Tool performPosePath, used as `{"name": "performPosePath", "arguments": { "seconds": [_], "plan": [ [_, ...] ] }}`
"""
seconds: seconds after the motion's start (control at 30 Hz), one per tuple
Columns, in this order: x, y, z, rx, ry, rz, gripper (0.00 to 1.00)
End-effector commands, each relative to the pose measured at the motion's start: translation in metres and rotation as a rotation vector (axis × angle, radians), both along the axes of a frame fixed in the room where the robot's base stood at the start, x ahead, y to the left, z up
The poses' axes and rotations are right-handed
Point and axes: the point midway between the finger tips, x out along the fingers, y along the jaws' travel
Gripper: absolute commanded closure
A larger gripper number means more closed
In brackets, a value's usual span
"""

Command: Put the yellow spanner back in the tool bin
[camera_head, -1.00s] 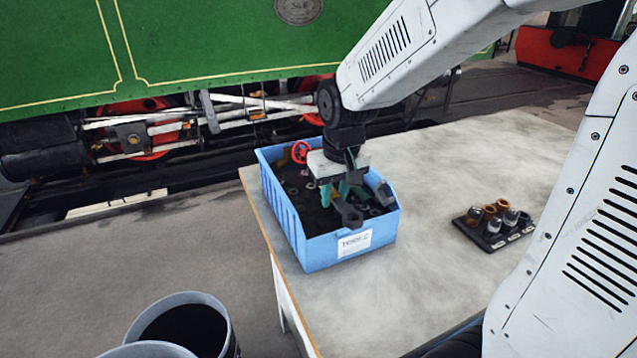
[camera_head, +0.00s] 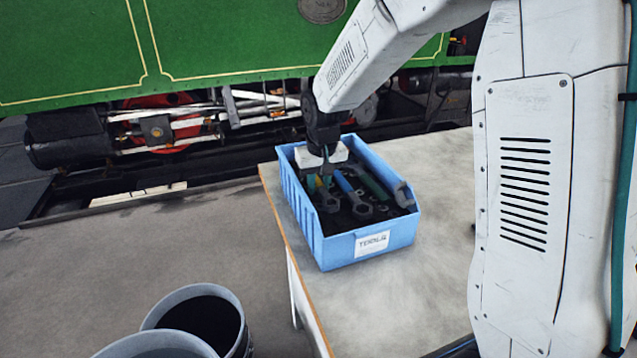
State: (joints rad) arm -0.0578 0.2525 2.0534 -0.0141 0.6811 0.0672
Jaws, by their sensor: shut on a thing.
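The tool bin (camera_head: 333,248) is an open blue box with a "TOOLS" label, standing on the table near its left edge. My gripper (camera_head: 319,181) points down into the left back part of the bin, its teal fingers shut. A small strip of yellow shows at the fingers, with a dark grey open jaw end (camera_head: 329,204) below it; this looks like the yellow spanner, held inside the bin walls. Most of its handle is hidden by the fingers. I cannot tell whether it touches the tools below.
A blue-handled spanner (camera_head: 362,208), a green-handled tool (camera_head: 374,187) and loose nuts lie in the bin. The table (camera_head: 440,170) is clear right of the bin. Dark buckets (camera_head: 205,318) stand on the floor at front left.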

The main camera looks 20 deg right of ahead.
Motion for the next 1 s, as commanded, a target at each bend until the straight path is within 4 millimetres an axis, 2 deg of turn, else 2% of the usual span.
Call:
{"name": "performPosePath", "arguments": {
  "seconds": [0.2, 0.67, 0.7, 0.73, 0.77, 0.97, 1.0],
  "plan": [
    [0.0, 0.0, 0.001, 0.0, -0.002, 0.0, 1.0],
    [-0.001, 0.0, -0.014, 0.0, 0.003, 0.0, 1.0],
    [-0.002, 0.0, -0.015, 0.0, 0.005, 0.001, 0.7],
    [-0.002, 0.0, -0.015, 0.0, 0.006, 0.001, 0.62],
    [-0.002, 0.0, -0.015, 0.0, 0.006, 0.001, 0.57],
    [-0.003, 0.0, -0.012, 0.0, 0.007, 0.001, 0.57],
    [-0.003, 0.0, -0.008, -0.001, 0.007, 0.001, 0.54]
  ]
}}
